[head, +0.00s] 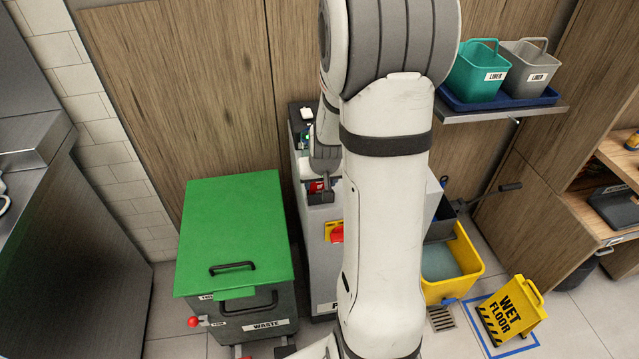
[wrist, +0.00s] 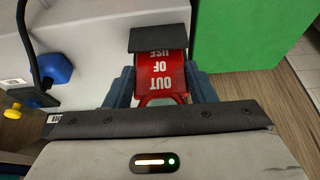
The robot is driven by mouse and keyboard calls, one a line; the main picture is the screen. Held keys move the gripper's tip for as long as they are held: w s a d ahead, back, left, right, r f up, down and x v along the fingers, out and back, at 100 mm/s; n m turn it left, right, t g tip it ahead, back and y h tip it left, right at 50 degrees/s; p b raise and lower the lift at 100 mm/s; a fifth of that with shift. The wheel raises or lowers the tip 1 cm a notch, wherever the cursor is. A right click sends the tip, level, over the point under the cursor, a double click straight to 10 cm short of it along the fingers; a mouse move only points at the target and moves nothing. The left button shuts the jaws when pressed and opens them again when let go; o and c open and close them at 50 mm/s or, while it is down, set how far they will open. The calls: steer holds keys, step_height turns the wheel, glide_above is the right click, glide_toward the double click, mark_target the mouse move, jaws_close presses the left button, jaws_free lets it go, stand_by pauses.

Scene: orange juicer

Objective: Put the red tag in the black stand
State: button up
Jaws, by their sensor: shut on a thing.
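The red tag (wrist: 162,75), with white "OUT OF USE" lettering, is between the two blue-grey fingers of my gripper (wrist: 161,90) in the wrist view. My gripper is shut on it. The black stand (wrist: 160,38) is a dark block at the tag's far end. The tag's far edge meets the stand, and I cannot tell whether it is inside it or only against it. In the head view the red tag (head: 316,186) is small, above the dark stand (head: 321,198), beside my arm.
A grey cabinet (head: 312,262) stands under the stand, with a red and yellow switch (head: 335,232) on its front. A green-lidded waste bin (head: 232,230) is close on the left. A yellow mop bucket (head: 462,262) and a wet floor sign (head: 512,310) are on the right.

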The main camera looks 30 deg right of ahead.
steer(key=shift+f, duration=0.45)
steer(key=shift+f, duration=0.15)
steer(key=o, duration=1)
